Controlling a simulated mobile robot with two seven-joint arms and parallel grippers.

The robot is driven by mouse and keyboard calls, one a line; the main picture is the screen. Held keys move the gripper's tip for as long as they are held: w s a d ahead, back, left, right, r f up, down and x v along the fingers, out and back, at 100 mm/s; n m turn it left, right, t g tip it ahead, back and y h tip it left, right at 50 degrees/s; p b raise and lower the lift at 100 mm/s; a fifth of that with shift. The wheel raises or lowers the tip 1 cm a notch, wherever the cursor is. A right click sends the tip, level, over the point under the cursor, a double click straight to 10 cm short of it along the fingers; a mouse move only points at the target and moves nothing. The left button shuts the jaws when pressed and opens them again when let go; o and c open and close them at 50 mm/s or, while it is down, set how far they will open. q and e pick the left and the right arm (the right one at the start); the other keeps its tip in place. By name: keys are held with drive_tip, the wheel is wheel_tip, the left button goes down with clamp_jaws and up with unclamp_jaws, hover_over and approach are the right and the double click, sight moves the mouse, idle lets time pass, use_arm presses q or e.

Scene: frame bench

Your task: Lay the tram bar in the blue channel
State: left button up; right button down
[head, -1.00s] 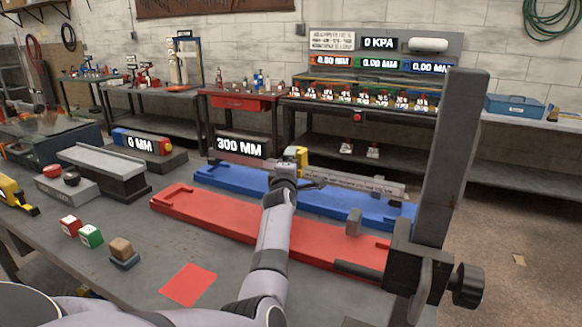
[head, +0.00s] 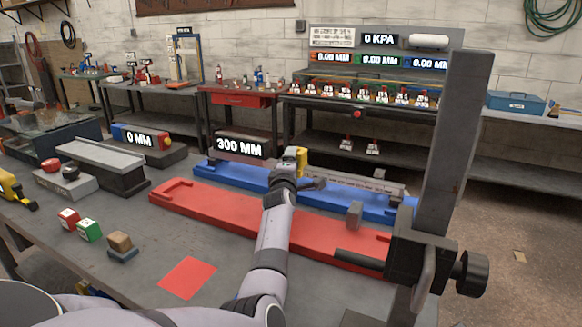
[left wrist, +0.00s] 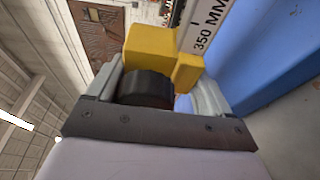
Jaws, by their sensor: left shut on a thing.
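The tram bar (head: 352,185) is a long grey bar with a yellow block (head: 301,157) near its left end. It lies along the far side of the blue channel (head: 226,179); whether it touches the channel floor I cannot tell. My left gripper (head: 288,168) is shut on the bar's yellow end and hides part of it. In the left wrist view, the yellow block (left wrist: 150,48) and a black round part (left wrist: 145,87) sit between the fingers. A white strip marked 350 MM (left wrist: 208,32) runs beyond, beside the blue channel (left wrist: 275,55). My right gripper is not in view.
A red channel (head: 230,217) lies in front of the blue one, with a small grey block (head: 354,214) near its right end. A dark upright post (head: 458,140) with a knob stands at the right. Small blocks (head: 88,229) and a red square (head: 188,277) lie at left front.

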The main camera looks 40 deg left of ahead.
use_arm(q)
drive_tip(key=shift+a+f+b, duration=0.1)
drive_tip(key=shift+f+b, duration=0.4)
drive_tip(key=o, duration=1.8)
drive_tip(key=shift+f, duration=0.35)
drive_tip(key=shift+r+p+v, duration=0.2)
drive_tip(key=shift+v, duration=1.65)
drive_tip(key=shift+r+p+v, duration=0.15)
drive_tip(key=shift+r+v, duration=0.05)
drive_tip(key=shift+v, duration=1.6)
